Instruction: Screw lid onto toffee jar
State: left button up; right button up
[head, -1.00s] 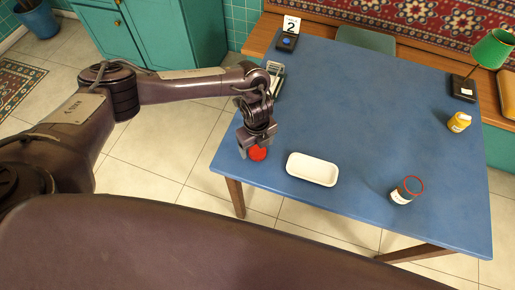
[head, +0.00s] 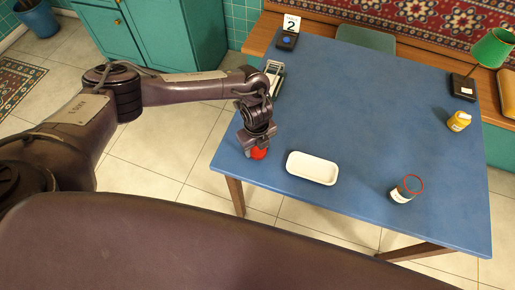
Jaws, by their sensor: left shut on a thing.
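A red lid (head: 259,153) is at the left front part of the blue table. My left gripper (head: 256,145) is shut on it from above and partly hides it. I cannot tell whether the lid touches the table. My right gripper does not show.
A white tray (head: 313,167) lies on the blue table (head: 350,110) between the lid and the jar. A yellow jar (head: 459,121) and a green lamp (head: 490,48) are at the right. A metal device (head: 273,78) and a number 2 sign (head: 291,23) are at the back left. The table's middle is clear.

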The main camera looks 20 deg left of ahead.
pick_arm(q)
notch_tip(320, 180, up, 9)
jog(key=shift+w+f+b, duration=0.1)
jog(key=shift+b, duration=0.25)
notch_tip(320, 180, up, 10)
jog(key=p, duration=0.2)
send_over(257, 148)
jog(key=shift+r, duration=0.6)
jog(key=a+r+n, duration=0.1)
jog(key=r+n, duration=0.2)
jog(key=n, duration=0.5)
jog(key=a+r+n, duration=0.2)
jog(key=r+n, duration=0.1)
jog(key=n, duration=0.6)
jog(key=a+r+n, duration=0.2)
jog(key=r+n, duration=0.1)
jog(key=n, duration=0.6)
jog(key=shift+a+r, duration=0.15)
jog(key=shift+r, duration=0.1)
